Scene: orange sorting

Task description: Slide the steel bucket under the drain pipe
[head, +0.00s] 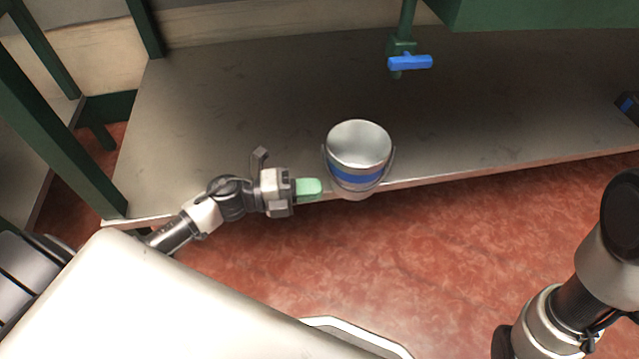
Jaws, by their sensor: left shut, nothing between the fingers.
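The steel bucket (358,148) is a shiny metal pail with a blue band and a wire handle. It stands upright near the front edge of the low metal shelf and looks empty. The drain pipe (403,40) is green with a blue valve handle (410,62), and comes down behind and to the right of the bucket. My left gripper (310,187), with green fingers, is shut and empty just left of the bucket's lower side; I cannot tell if it touches. My right arm shows at the lower right, but its gripper is out of view.
The metal shelf (230,110) is bare around the bucket and beneath the pipe. Green frame posts (60,130) stand at the left. A green tank (540,12) hangs above at the upper right. A dark object (628,106) sits at the right edge. Red floor lies in front.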

